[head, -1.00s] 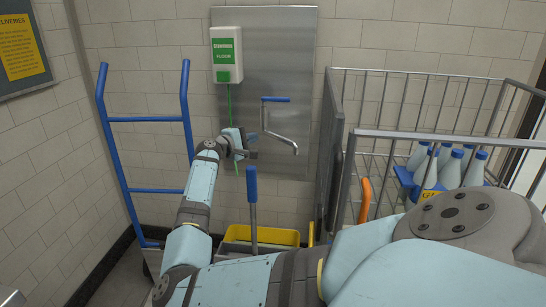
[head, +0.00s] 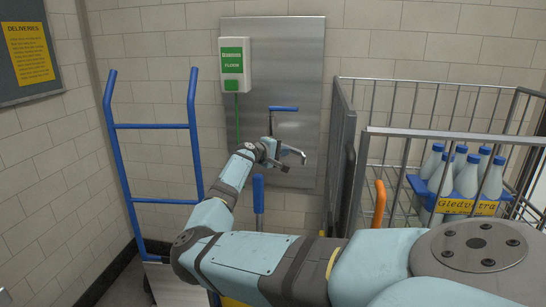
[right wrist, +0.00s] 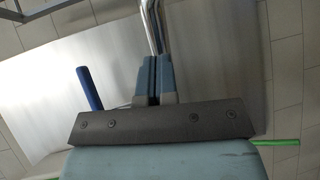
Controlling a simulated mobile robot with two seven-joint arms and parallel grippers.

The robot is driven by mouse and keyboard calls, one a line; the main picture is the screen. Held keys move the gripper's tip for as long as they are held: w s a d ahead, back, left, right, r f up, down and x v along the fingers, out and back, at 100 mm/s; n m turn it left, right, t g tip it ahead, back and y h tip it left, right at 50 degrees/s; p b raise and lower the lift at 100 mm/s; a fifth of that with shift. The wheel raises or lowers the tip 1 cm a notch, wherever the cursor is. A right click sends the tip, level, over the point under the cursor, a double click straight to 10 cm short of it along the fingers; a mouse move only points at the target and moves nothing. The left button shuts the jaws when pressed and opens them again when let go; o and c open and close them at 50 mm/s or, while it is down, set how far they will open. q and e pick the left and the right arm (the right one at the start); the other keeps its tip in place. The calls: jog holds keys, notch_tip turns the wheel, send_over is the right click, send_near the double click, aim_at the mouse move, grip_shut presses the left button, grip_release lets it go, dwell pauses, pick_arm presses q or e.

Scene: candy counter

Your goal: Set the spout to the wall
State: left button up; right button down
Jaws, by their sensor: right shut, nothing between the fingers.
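The chrome tap spout (head: 293,151) sticks out from a steel wall panel (head: 302,60) and points to the right and downward. Its blue lever (head: 283,108) is above it. My right gripper (head: 280,162) is at the spout, covering part of it. In the right wrist view the gripper (right wrist: 153,78) is shut with nothing between its fingers. The chrome spout (right wrist: 153,25) runs just past the fingertips; I cannot tell whether they touch. The blue lever (right wrist: 90,88) is left of the fingers. My left gripper is out of view.
A green-and-white dispenser (head: 235,65) hangs on the panel with a green tube below. A blue hand truck (head: 154,126) leans at the left. A wire cage trolley (head: 440,84) with several blue-capped bottles (head: 467,178) stands right. A blue handle (head: 258,194) rises below the tap.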

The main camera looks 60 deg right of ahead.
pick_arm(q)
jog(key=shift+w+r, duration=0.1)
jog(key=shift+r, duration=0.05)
pick_arm(e)
jog(key=shift+s+d+f, duration=0.1)
jog(key=shift+s+d, duration=0.05)
jog(key=shift+d, duration=0.4)
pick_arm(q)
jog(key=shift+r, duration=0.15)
